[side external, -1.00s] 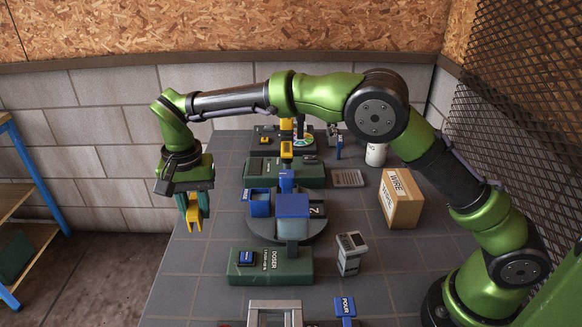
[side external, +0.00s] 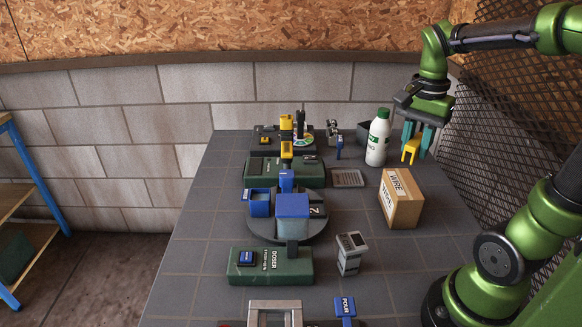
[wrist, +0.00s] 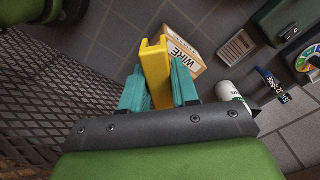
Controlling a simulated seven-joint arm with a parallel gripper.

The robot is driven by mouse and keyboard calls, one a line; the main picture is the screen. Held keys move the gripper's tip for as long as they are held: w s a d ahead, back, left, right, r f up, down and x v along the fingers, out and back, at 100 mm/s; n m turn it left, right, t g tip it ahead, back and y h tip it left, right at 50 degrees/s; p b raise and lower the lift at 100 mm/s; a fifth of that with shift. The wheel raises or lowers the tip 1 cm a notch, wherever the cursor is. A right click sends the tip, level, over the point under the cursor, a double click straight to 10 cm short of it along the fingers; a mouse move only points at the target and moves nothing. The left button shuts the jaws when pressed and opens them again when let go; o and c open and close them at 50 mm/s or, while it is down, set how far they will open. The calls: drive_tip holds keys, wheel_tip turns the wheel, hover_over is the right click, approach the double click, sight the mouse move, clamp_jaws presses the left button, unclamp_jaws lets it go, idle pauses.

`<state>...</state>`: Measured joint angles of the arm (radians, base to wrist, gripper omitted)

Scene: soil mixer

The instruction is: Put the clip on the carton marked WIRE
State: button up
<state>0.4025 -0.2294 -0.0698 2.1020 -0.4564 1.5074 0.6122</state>
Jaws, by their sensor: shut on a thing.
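My gripper (side external: 416,140) is at the back right, in the air above and behind the carton. Its teal fingers are shut on the yellow clip (side external: 411,149), which hangs below the fingertips. In the wrist view the clip (wrist: 156,72) stands between the two fingers. The brown carton marked WIRE (side external: 402,205) sits on the table's right side, its top flat and bare. The carton also shows in the wrist view (wrist: 187,48), partly hidden behind the clip. Clip and carton are apart.
A white bottle with a green cap (side external: 378,140) stands just left of my gripper. A grey ribbed tray (side external: 348,178) lies left of the carton. A mesh panel (side external: 510,120) rises on the right. The table around the carton's front is clear.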

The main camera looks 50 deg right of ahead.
drive_tip(key=s+a+f, duration=0.2)
drive_tip(key=s+f, duration=0.5)
drive_tip(key=s, duration=0.3)
hover_over(403, 183)
drive_tip(key=shift+s+f+m, duration=0.15)
drive_tip(key=shift+f+m, duration=0.15)
drive_tip(key=shift+f, duration=2.2)
drive_tip(key=shift+f, duration=0.2)
drive_tip(key=o, duration=1)
